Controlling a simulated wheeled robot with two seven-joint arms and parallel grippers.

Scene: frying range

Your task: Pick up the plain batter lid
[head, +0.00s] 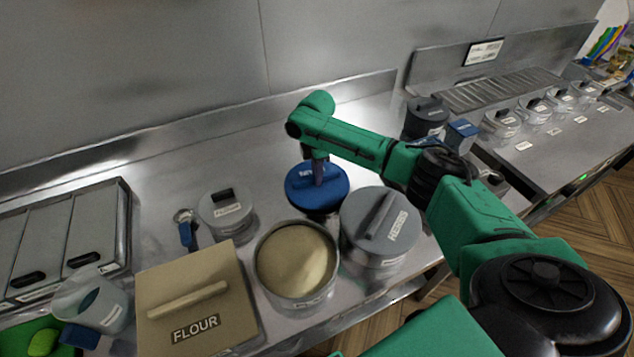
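A round blue lid (302,192) with a raised bar handle sits near the middle of the steel counter. Its white lettering is partly hidden by my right gripper, so I cannot read whether it is the plain batter lid. My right gripper (319,178) points down at the lid, with its fingers at the handle. I cannot tell whether they are closed on it. An uncovered round tub of pale tan batter-like content (297,258) stands just in front of the blue lid. My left gripper is not in view.
A grey-lidded HERBS tub (381,222) stands close right of the blue lid. A tan FLOUR box (195,297) is at front left, a small lidded clear jar (227,212) behind it. Metal bins (65,236) fill the far left. The counter behind the blue lid is clear to the back wall.

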